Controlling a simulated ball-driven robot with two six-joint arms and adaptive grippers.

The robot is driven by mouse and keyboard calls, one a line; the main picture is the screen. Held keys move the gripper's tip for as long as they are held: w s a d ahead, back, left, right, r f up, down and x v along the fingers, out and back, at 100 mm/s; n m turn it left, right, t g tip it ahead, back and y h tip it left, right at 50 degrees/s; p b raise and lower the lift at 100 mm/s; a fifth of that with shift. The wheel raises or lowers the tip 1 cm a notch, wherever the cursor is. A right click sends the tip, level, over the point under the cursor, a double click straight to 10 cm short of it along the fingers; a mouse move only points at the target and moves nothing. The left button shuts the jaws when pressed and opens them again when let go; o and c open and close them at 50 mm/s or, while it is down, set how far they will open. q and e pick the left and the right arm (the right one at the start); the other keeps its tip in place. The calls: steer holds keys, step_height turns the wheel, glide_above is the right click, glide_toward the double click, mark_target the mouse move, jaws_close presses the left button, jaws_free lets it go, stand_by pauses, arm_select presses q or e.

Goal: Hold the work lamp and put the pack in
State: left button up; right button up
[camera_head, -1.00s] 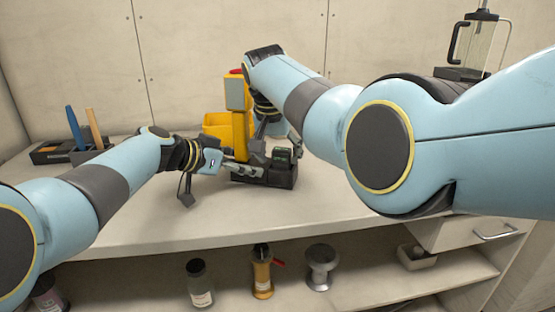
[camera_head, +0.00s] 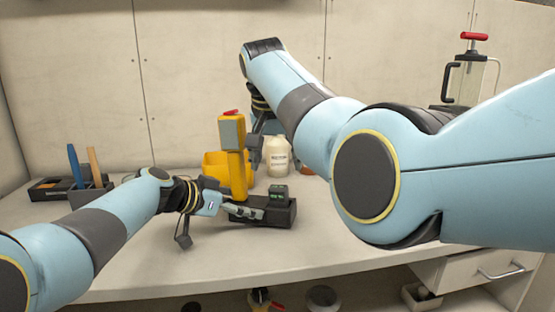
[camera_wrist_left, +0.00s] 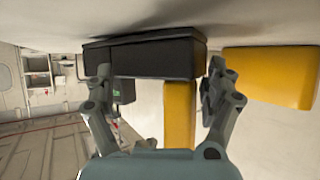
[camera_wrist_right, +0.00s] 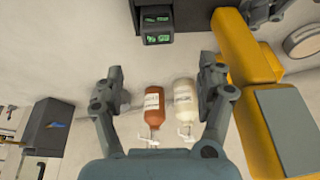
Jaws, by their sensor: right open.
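The yellow work lamp (camera_head: 237,170) stands upright on the bench on its black base (camera_head: 270,211). A dark pack with green on it (camera_head: 279,191) sits at the base's right end; I cannot tell how deep it sits. It also shows in the right wrist view (camera_wrist_right: 157,30). My left gripper (camera_head: 238,210) has a finger along the base's near side.
A yellow bin (camera_head: 213,162) stands behind the lamp. A white bottle (camera_head: 277,160) and a brown bottle (camera_wrist_right: 154,104) stand close together behind the base. A tool holder (camera_head: 90,194) is at left and a clear canister (camera_head: 470,80) at back right. The front bench is clear.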

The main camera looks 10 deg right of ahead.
arm_select(q)
steer(key=shift+o, duration=0.5)
steer(key=shift+s+a+f, duration=0.1)
steer(key=shift+a+f, duration=0.1)
steer(key=shift+f, duration=0.25)
steer(key=shift+s+a+f, duration=0.1)
steer(key=shift+a+f, duration=0.05)
steer(key=shift+f, duration=0.25)
arm_select(e)
steer(key=shift+w+f, duration=0.1)
arm_select(q)
steer(key=shift+r, duration=0.1)
arm_select(e)
steer(key=shift+a, duration=0.1)
